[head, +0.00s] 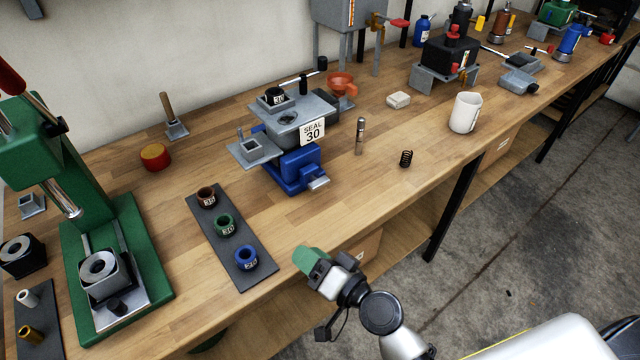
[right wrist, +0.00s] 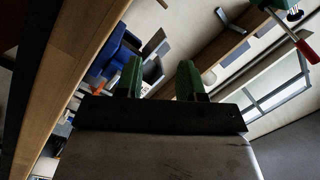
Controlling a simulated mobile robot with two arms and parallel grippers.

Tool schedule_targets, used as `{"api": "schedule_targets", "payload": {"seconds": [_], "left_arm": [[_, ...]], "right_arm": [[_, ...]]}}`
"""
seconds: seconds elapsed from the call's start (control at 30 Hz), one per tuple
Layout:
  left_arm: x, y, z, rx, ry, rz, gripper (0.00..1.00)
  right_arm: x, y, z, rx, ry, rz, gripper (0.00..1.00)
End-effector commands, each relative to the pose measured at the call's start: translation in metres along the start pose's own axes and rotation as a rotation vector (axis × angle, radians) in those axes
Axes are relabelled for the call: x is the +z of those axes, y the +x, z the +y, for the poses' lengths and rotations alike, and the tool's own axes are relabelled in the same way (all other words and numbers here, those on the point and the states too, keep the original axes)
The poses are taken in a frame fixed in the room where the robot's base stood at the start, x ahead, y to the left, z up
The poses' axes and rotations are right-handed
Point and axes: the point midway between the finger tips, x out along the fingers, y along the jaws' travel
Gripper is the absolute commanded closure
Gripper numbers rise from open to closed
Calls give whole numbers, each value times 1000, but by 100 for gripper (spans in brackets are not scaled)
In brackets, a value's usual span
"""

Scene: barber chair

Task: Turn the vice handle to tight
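A blue vice (head: 292,170) stands on the wooden bench in the middle of the head view, with a grey piece (head: 318,183) sticking out at its front. Above it is a grey body with a "SEAL 30" label (head: 313,131). I cannot tell which part is the handle or how tight it is. My right gripper (head: 312,260), with green fingertips, is over the bench's front edge, nearer than the vice and apart from it. In the right wrist view its fingers (right wrist: 160,80) are spread with nothing held. A blue shape (right wrist: 110,52) shows beyond them. My left gripper is not in view.
A dark strip (head: 232,242) with brown, green and blue rings lies left of my right gripper. A green press (head: 110,265) stands at the left. A metal pin (head: 360,136), a black spring (head: 406,158) and a white mug (head: 466,112) stand right of the vice.

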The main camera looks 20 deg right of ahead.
Motion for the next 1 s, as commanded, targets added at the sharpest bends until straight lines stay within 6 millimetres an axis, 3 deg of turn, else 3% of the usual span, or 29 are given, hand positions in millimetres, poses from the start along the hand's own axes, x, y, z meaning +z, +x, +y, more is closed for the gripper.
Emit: {"api": "schedule_targets", "payload": {"seconds": [0.2,0.4,0.67,1.0], "left_arm": [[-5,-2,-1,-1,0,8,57],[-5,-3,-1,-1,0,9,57],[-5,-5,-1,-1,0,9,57],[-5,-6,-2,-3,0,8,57]], "right_arm": [[-53,17,16,19,334,355,62],[-70,21,47,127,576,539,62],[-80,35,62,165,641,578,62],[-108,88,81,162,639,576,62]]}}
